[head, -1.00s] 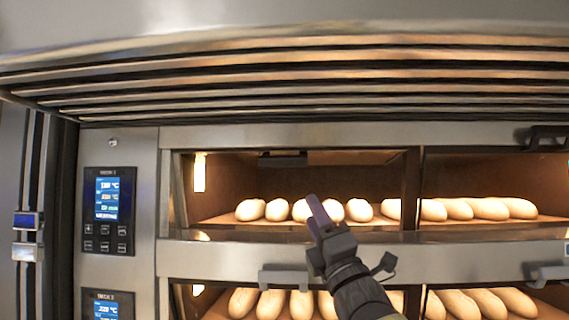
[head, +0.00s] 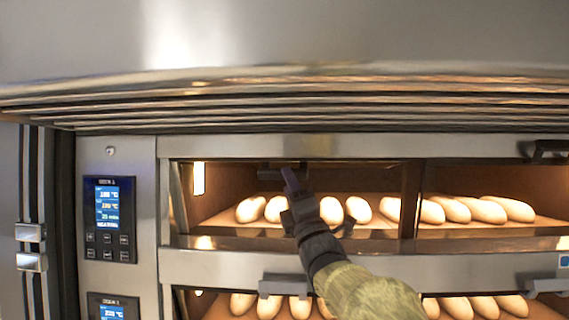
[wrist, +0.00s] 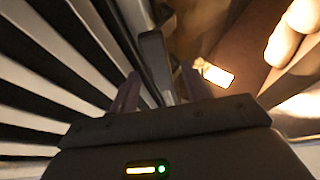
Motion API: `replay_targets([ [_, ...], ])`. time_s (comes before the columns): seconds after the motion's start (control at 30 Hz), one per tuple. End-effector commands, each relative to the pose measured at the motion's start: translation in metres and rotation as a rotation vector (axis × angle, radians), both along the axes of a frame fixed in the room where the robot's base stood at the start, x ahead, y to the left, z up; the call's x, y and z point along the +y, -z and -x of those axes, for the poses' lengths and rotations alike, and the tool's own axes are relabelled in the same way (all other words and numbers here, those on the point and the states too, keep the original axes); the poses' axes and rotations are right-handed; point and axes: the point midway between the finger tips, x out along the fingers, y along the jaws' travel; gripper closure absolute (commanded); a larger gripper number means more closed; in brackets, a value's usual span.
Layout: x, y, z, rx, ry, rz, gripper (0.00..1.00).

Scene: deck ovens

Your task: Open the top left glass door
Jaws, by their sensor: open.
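The top left glass door (head: 225,200) is the wide pane at the upper left of the oven, with pale loaves showing behind it. It looks closed. Its dark handle (head: 268,174) is near the door's upper edge. My gripper (head: 291,180) is in front of the pane, its fingertips overlapping the right part of the handle. In the wrist view my gripper (wrist: 158,90) is open, with one finger on each side of the dark handle bar (wrist: 154,62). I cannot tell whether the fingers touch the bar or how deep it sits between them.
A slatted metal hood (head: 330,105) juts out just above the door. The control panel (head: 109,219) is to the left. A top right door with its handle (head: 545,150) is beside it. A lower door handle (head: 284,286) sticks out below, near my arm.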

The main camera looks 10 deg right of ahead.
Motion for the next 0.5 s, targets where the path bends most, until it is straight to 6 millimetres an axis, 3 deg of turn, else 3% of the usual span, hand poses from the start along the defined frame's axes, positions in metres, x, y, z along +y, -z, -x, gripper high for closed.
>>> replay_targets([
  [0.2,0.005,-0.022,-0.021,0.001,0.000,0.001,0.53],
  [0.5,0.007,-0.026,-0.029,0.000,0.000,0.000,0.53],
])
